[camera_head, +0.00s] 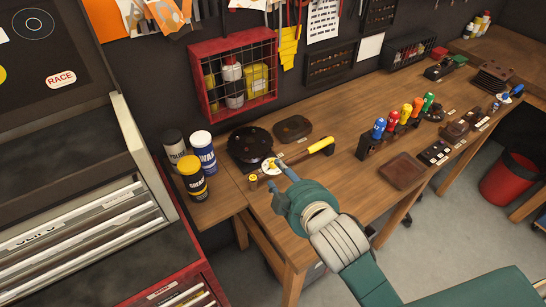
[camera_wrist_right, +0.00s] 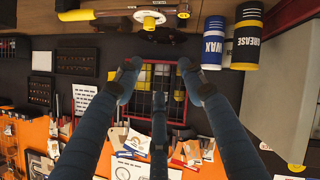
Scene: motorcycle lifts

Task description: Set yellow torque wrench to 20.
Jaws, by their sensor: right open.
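The yellow torque wrench lies on the wooden workbench in the head view, with its yellow handle (camera_head: 321,146) to the right. A round white and yellow dial (camera_head: 270,166) is at its left end, with a small yellow knob (camera_head: 253,179) beside it. The dial also shows at the top of the right wrist view (camera_wrist_right: 149,19). The dial's number cannot be read. My right gripper (camera_head: 277,171) is open and empty, with its fingertips close to the dial in the head view. My left gripper is out of view.
Blue, white and yellow cans (camera_head: 202,153) stand left of the wrench. A dark round tray (camera_head: 250,146) lies behind it. A red wire basket (camera_head: 233,72) hangs on the wall. A rack of coloured-handled tools (camera_head: 391,122) and a brown tray (camera_head: 402,171) are to the right.

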